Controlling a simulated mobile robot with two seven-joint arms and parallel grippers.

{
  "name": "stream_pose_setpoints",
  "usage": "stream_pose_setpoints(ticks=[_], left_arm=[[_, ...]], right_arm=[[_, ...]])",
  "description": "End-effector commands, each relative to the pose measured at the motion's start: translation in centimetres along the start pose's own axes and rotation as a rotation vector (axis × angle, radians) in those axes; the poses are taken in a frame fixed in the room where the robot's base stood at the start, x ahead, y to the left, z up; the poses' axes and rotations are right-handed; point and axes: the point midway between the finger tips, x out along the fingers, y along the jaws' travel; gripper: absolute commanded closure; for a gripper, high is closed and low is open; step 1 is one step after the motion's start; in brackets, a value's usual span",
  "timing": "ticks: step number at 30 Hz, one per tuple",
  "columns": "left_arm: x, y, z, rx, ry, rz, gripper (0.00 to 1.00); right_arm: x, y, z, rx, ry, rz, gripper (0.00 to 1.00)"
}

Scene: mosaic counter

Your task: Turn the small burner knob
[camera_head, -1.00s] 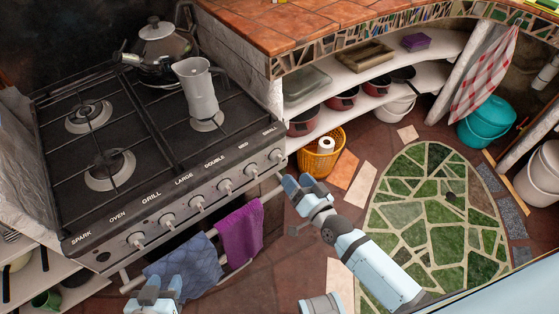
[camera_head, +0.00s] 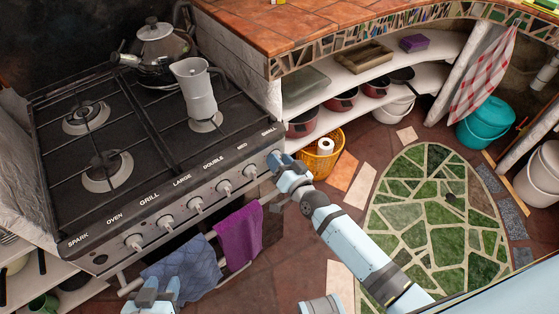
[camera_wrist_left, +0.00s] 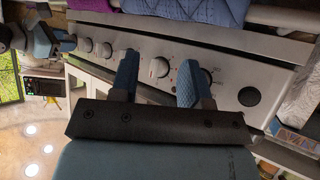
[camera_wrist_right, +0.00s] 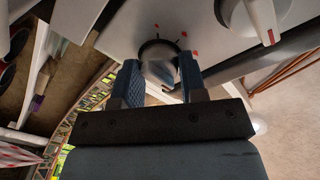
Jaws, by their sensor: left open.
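The stove's front panel (camera_head: 180,213) carries a row of white knobs under printed labels. The small burner knob is at the right end, hidden behind my right gripper (camera_head: 281,160) in the head view. In the right wrist view a round knob (camera_wrist_right: 160,67) sits between the two blue fingertips of my right gripper (camera_wrist_right: 160,80). Whether the fingers press on it is unclear. My left gripper (camera_head: 160,286) is open and empty, low in front of the stove's left part. In the left wrist view a knob (camera_wrist_left: 160,67) shows beyond the open fingers (camera_wrist_left: 158,78).
A grey jug (camera_head: 196,90) and a kettle (camera_head: 160,45) stand on the stove top. A blue towel (camera_head: 182,265) and a purple towel (camera_head: 240,235) hang below the panel. A yellow basket (camera_head: 322,158) stands on the floor right of my right gripper.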

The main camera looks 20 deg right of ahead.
Motion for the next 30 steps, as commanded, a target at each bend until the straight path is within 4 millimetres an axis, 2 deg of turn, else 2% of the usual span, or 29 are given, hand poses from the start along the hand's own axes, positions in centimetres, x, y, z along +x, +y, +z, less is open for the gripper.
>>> stream_pose_setpoints(ticks=[1,2,14,20,30], left_arm=[[0.0,0.0,0.0,0.000,0.000,0.000,0.57],[0.0,0.0,0.0,0.000,0.000,0.000,0.57],[-0.2,0.0,-0.3,-0.003,-0.004,0.001,0.57],[-0.5,0.0,-0.5,-0.011,-0.013,0.001,0.57],[-1.1,0.0,-1.2,-0.027,-0.027,-0.001,0.57]], right_arm=[[0.0,0.0,0.0,0.000,0.000,0.000,0.79],[0.0,0.0,0.0,0.000,0.000,0.000,0.85],[0.0,-0.1,-0.1,-0.064,0.003,-0.003,0.85],[0.0,-0.1,-0.2,-0.193,0.013,-0.009,0.85],[0.0,-0.1,-0.1,-0.507,0.035,-0.023,0.85]])
